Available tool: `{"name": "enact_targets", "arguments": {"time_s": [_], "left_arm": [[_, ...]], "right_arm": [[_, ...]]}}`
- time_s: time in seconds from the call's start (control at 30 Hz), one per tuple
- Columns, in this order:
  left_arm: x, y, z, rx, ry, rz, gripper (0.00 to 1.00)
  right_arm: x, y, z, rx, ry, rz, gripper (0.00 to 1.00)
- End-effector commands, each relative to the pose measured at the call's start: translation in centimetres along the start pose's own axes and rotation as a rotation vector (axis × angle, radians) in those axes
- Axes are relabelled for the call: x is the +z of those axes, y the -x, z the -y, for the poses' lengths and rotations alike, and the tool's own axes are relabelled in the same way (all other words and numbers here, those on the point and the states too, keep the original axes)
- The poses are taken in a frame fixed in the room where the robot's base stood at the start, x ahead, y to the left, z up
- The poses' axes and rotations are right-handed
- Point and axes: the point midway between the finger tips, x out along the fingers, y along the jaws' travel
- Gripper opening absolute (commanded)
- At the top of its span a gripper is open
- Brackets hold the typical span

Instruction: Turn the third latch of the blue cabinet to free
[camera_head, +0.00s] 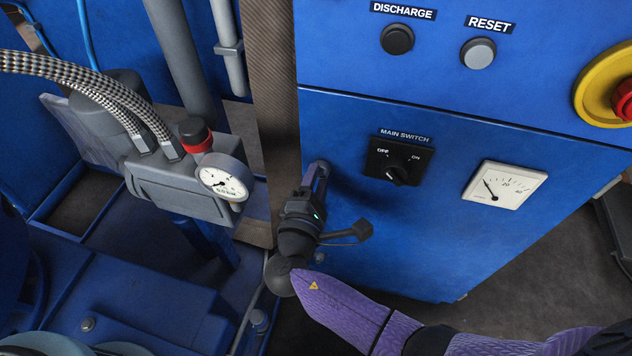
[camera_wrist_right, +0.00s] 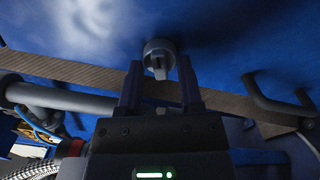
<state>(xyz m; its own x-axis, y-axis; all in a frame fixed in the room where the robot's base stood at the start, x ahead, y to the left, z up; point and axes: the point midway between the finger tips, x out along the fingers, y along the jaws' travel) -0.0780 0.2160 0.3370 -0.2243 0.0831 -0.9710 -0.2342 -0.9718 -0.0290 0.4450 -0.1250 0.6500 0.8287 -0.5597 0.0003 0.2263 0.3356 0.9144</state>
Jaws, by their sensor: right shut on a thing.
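The blue cabinet (camera_head: 450,240) fills the right of the head view, its front carrying switches and a gauge. My right gripper (camera_head: 317,170) is at the cabinet's left edge, left of the main switch, with its fingertips against the blue face. In the right wrist view, a grey latch (camera_wrist_right: 159,52) with a round base and a small tab sits between my fingertips. The right gripper is shut on this latch. The fingers mostly hide it in the head view. I cannot tell which latch in the row it is. My left gripper is not in view.
The main switch (camera_head: 394,162) and a white gauge (camera_head: 504,185) are right of the gripper. A grey valve block with a pressure gauge (camera_head: 223,178) and braided hoses (camera_head: 95,88) stands close on the left. A brown post (camera_head: 273,90) runs beside the cabinet.

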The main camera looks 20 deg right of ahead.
Motion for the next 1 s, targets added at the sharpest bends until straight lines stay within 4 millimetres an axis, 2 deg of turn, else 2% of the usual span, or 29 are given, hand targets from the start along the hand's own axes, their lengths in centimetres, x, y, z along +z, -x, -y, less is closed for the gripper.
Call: {"name": "enact_targets", "arguments": {"time_s": [0.3, 0.5, 1.0], "left_arm": [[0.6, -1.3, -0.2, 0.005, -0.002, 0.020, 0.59], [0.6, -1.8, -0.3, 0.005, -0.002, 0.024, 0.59], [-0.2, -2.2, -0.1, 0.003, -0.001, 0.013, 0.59]], "right_arm": [[-0.1, 0.0, 0.3, -0.003, -0.246, 0.000, 0.00], [0.0, 0.0, 0.2, -0.002, -0.348, 0.001, 0.00], [0.0, 0.0, 0.1, -0.002, -0.432, 0.000, 0.00]]}}
